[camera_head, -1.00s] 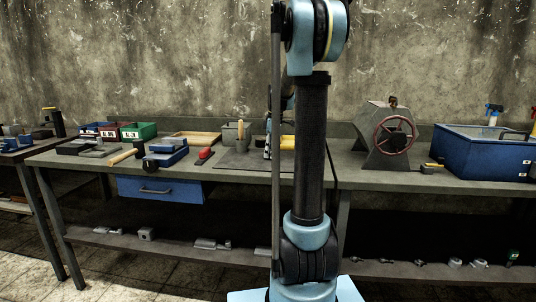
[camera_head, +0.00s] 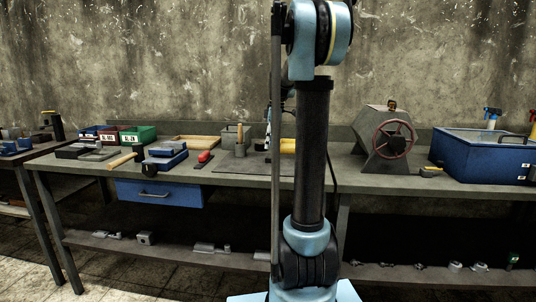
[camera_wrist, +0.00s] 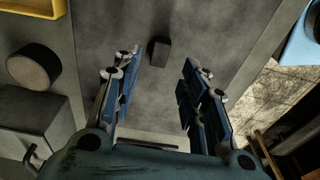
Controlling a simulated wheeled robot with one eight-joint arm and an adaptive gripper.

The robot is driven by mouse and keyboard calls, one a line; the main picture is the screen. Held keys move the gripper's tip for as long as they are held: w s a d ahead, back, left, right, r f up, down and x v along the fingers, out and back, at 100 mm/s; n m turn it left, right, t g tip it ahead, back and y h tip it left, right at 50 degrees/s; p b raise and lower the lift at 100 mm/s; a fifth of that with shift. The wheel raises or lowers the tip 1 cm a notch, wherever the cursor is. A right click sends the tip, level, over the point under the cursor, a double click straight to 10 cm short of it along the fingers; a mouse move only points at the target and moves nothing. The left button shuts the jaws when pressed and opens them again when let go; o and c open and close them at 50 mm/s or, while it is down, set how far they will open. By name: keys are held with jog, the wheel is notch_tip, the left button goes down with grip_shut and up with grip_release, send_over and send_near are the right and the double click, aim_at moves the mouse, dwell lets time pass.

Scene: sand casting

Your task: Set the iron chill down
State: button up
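A small dark block, which looks like the iron chill (camera_wrist: 160,50), lies on the grey flat plate (camera_wrist: 215,25) in the wrist view. It is beyond my fingertips and roughly in line with the gap between them. My gripper (camera_wrist: 160,72) is open, with its two blue-padded fingers wide apart and nothing between them. The block appears apart from both fingers. In the head view my arm hides most of the gripper and the chill cannot be made out.
In the wrist view a round dark cylinder (camera_wrist: 34,67), a grey box (camera_wrist: 30,120) and a yellow tray (camera_wrist: 42,7) lie left. The bench edge and floor (camera_wrist: 275,95) are right.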

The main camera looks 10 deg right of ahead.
notch_tip(320, 180, up, 6)
jog(key=s+a+f+m, duration=0.1)
jog(key=s+f+m, duration=0.4)
jog(key=s+f, duration=0.4)
jog(key=s+f+m+t+h, duration=0.1)
jog(key=s+f+m, duration=0.5)
jog(key=s, duration=1.5)
notch_tip(320, 180, down, 3)
jog(key=shift+s+a+r, duration=0.15)
jog(key=shift+s+a, duration=0.2)
jog(key=shift+s, duration=0.05)
jog(key=shift+o, duration=0.4)
jog(key=s+f+m, duration=0.3)
jog(key=s+f, duration=0.3)
jog(key=f, duration=0.1)
jog(key=shift+a+f+t, duration=0.25)
jog(key=shift+f+t, duration=0.15)
notch_tip(320, 180, up, 30)
jog(key=m+g, duration=0.2)
jog(key=m, duration=2)
send_over(270, 160)
jog(key=w, duration=0.2)
jog(key=f, duration=1.6)
jog(key=shift+s+d+f, duration=0.15)
jog(key=shift+s+f, duration=0.1)
jog(key=shift+f, duration=0.05)
